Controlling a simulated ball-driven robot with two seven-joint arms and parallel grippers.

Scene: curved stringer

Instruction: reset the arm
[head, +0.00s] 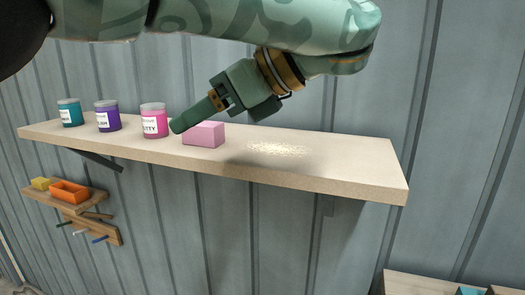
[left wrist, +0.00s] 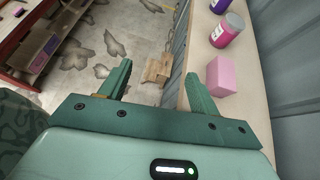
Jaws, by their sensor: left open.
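My left arm comes in from the upper left in the head view. Its green gripper (head: 185,118) is above the wooden shelf (head: 330,168), with its tip close to the pink block (head: 204,134) and the pink jar. In the left wrist view the two fingers of the left gripper (left wrist: 157,85) are spread apart with nothing between them. The pink block (left wrist: 221,76) stands on the shelf to the right of the right finger there. My right gripper does not show in either view.
Teal (head: 69,112), purple (head: 108,116) and pink (head: 154,120) jars stand along the shelf. A pale granular patch (head: 277,149) lies right of the block. A small wall rack (head: 70,207) holds an orange tray (head: 70,191). A wooden surface (head: 425,284) shows at lower right.

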